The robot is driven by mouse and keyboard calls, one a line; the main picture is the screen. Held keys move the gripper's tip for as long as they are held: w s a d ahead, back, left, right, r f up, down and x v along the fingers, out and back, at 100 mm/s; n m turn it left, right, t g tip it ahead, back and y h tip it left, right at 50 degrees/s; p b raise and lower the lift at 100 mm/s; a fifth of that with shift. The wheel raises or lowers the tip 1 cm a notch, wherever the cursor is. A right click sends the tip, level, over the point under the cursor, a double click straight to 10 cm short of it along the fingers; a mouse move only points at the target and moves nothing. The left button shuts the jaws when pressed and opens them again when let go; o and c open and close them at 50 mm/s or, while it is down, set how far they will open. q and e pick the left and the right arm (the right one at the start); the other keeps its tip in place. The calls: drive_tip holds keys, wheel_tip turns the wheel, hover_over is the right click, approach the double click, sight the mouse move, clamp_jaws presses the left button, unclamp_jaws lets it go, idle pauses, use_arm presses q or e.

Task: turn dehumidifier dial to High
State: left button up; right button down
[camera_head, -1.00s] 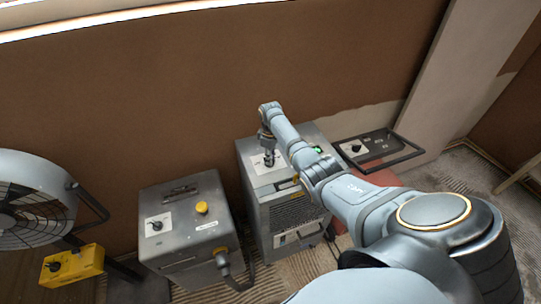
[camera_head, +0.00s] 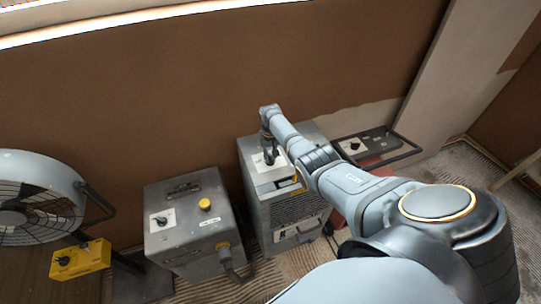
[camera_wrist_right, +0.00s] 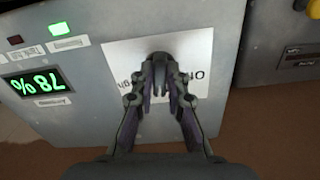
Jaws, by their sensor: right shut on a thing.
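The dehumidifier (camera_head: 296,212) is the grey metal box in the middle of the head view. Its white dial plate (camera_wrist_right: 122,52) is on the top panel. My right gripper (camera_head: 270,158) reaches down onto this panel. In the right wrist view the fingers (camera_wrist_right: 162,78) are shut on the dark dial knob (camera_wrist_right: 159,57). The fingers hide most of the knob and part of the printed lettering, so I cannot tell its setting. A green display (camera_wrist_right: 37,82) beside the plate appears upside down and seems to read 78%. My left gripper is not in view.
Another grey box (camera_head: 190,240) with a dial and yellow button stands to the left. A fan (camera_head: 35,190) and yellow control box (camera_head: 80,260) are farther left. A dark-handled unit (camera_head: 378,143) stands right. The brown wall (camera_head: 150,90) is close behind.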

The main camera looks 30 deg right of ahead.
drive_tip(key=m, duration=0.5)
drive_tip(key=shift+w+m+p, duration=0.1)
drive_tip(key=shift+m+p, duration=0.2)
drive_tip(key=shift+w+a+m, duration=0.1)
drive_tip(key=shift+m, duration=2.1)
drive_tip(key=c, duration=1.3)
unclamp_jaws()
drive_tip(key=shift+c, duration=0.2)
drive_tip(key=shift+r, duration=0.1)
wheel_tip(320, 180, up, 12)
